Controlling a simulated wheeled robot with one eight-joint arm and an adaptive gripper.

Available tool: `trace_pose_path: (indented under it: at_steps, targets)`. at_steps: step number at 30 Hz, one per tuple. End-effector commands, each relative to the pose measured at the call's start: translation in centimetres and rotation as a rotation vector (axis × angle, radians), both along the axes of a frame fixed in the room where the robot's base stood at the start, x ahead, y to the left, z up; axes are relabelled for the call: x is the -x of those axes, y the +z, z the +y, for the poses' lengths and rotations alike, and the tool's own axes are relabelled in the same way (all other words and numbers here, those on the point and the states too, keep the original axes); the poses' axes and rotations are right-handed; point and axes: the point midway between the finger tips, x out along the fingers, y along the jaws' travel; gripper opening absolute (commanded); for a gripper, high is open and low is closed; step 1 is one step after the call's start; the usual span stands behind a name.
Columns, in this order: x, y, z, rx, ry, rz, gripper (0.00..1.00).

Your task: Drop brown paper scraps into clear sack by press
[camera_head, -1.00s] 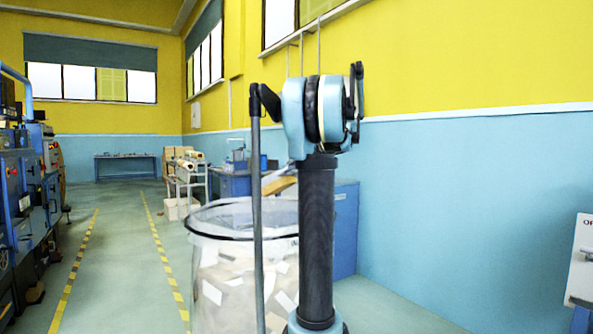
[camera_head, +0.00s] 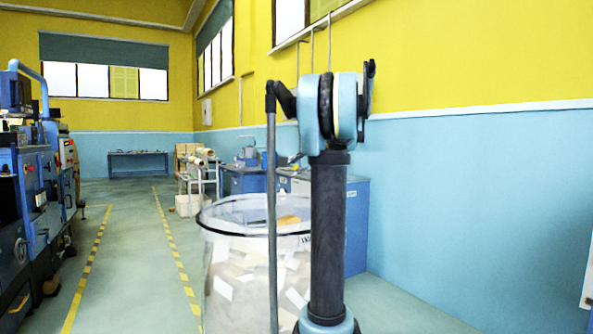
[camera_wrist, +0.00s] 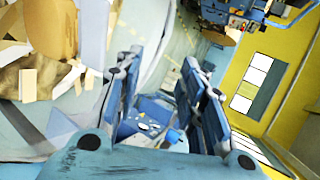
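The clear sack (camera_head: 222,270) stands upright behind my arm in the head view, with a dark round rim and pale scraps inside. In the wrist view, a rounded brown paper piece (camera_wrist: 50,25) lies at upper left among white and tan scraps (camera_wrist: 20,82). My gripper (camera_wrist: 162,85) has its blue fingers spread, with nothing between them but the background. The scraps are to the left of the fingers.
Blue machinery (camera_head: 30,190) stands at the left, beside a floor lane marked by yellow-black lines (camera_head: 178,262). A blue cabinet (camera_head: 355,225) is behind the sack against the wall. A trolley with rolls (camera_head: 195,165) stands farther back. The lane floor is clear.

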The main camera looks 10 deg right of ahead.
Motion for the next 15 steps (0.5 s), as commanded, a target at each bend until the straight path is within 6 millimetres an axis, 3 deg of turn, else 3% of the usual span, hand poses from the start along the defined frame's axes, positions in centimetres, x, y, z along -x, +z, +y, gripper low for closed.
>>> trace_pose_path:
  at_steps: [8, 15]
  targets:
    - [0.2, 0.1, -0.2, 0.000, -0.001, 0.000, 0.36]
    - [2.2, 1.7, -2.2, 0.000, -0.004, 0.000, 0.36]
